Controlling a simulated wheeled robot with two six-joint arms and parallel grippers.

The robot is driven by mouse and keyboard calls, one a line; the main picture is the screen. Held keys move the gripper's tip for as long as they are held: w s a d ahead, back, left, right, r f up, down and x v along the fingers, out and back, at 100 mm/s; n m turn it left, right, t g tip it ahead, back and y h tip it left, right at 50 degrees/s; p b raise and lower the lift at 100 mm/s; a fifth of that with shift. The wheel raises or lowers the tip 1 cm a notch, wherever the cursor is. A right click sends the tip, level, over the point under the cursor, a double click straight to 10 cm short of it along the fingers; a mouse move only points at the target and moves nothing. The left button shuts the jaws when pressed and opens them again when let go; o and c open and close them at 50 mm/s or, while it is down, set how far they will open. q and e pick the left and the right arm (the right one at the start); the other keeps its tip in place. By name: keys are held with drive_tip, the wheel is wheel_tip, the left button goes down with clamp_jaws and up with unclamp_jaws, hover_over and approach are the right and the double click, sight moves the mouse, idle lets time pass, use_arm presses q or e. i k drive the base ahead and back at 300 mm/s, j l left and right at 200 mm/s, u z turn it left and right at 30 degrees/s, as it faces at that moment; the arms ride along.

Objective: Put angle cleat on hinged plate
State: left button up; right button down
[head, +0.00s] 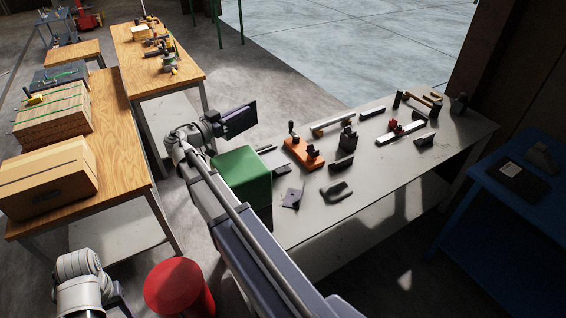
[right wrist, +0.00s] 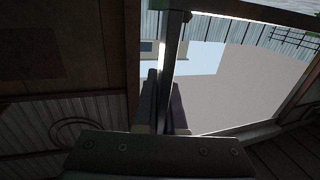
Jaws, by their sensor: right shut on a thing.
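My right arm crosses the head view, and its gripper (head: 240,119) hangs over the floor gap beyond the green box, left of the grey table. In the right wrist view its two fingers (right wrist: 165,108) are shut on a thin grey metal piece (right wrist: 171,60), seen nearly edge-on, which looks like the angle cleat. I cannot tell for certain which part is the hinged plate; a small dark plate (head: 293,198) lies flat near the grey table's front left. My left gripper is not visible; only my left arm shows at bottom left.
The grey table (head: 375,215) carries an orange-based tool (head: 303,153), several dark brackets and a bar with a red clamp (head: 400,131). A green box (head: 243,172) is at its left end. A red stool (head: 178,287) stands in front; wooden tables stand left, a blue table (head: 510,215) right.

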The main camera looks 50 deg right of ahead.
sight(275, 164)
drive_tip(key=k+l, duration=0.1)
drive_tip(key=l, duration=0.25)
drive_tip(key=k+l+u, duration=0.15)
drive_tip(key=l, duration=0.25)
drive_tip(key=k+l, duration=0.1)
drive_tip(key=l, duration=0.25)
drive_tip(key=k+l+u, duration=0.15)
drive_tip(key=l, duration=0.25)
drive_tip(key=k+l+u, duration=0.1)
drive_tip(key=l, duration=0.35)
drive_tip(key=k+l+u, duration=0.1)
drive_tip(key=l, duration=0.35)
